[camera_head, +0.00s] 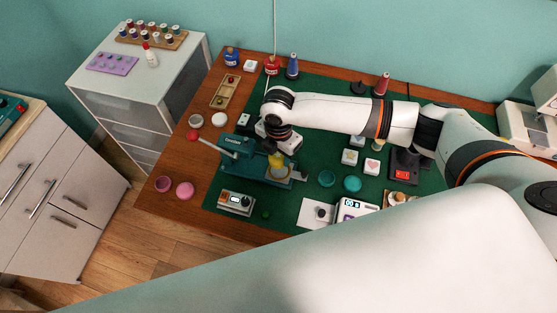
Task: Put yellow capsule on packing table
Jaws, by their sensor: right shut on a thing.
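The yellow capsule (275,160) shows as a small yellow shape just below my right gripper (278,147), over the teal press (243,154) on the green mat. My right gripper points down and is shut on the yellow capsule, and its fingers are mostly hidden by its own body. I cannot tell whether the capsule touches the press. The wooden table (183,208) bears the mat and many small items. I cannot tell which surface is the packing table. My left gripper is not in view.
The press's red-knobbed lever (193,136) sticks out to the left. Teal discs (351,184), a small display box (237,203) and a white device (354,209) stand nearby. A white cabinet (157,69) stands at the left. My right arm covers part of the table.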

